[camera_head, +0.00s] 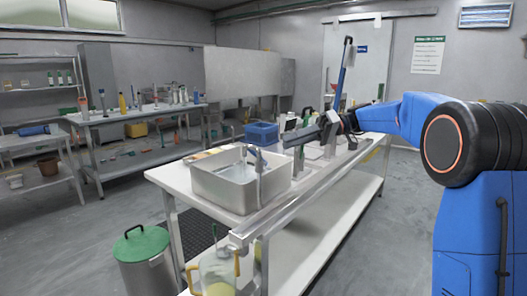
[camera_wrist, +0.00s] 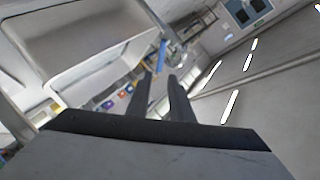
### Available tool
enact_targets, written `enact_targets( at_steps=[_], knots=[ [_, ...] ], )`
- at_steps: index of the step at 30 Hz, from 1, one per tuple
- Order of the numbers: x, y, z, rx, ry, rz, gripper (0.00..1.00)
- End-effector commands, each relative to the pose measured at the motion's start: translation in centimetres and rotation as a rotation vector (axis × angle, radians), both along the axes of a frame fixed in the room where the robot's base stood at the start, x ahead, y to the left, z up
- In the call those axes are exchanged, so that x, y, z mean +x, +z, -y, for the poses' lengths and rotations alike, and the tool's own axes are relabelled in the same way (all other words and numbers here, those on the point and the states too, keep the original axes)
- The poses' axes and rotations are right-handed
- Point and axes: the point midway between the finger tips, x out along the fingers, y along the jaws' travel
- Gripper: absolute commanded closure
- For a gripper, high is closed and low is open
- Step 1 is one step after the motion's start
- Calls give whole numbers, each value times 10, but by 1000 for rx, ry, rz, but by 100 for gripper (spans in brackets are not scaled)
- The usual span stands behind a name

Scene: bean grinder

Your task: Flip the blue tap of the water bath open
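The water bath (camera_head: 238,184) is a grey steel basin on the near end of the white bench, with clear water in it. A grey spout with a bluish upper part, the tap (camera_head: 257,163), stands at its near right rim. In the wrist view a slim blue bar (camera_wrist: 161,57), which looks like the tap's lever, shows just beyond my fingertips, beside the basin (camera_wrist: 75,55). My gripper (camera_wrist: 161,78) has its two dark fingers apart, with nothing seen held. In the head view my gripper (camera_head: 294,139) is above the bench, right of the basin; its fingertips are too small to judge.
A blue crate (camera_head: 262,133) stands behind the basin. A tall blue bar (camera_head: 344,75) rises near my wrist. A green-lidded bin (camera_head: 142,245) and a yellow-handled jug (camera_head: 217,274) stand at the bench's near end. The floor on the left is open.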

Motion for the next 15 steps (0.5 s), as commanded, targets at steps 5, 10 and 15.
enact_targets(
  at_steps=[5,10,15],
  knots=[
    [-8,-8,-31,0,3,-1,80],
    [-14,-16,-59,1,2,0,80],
    [-19,-22,-80,0,1,0,80]
  ],
)
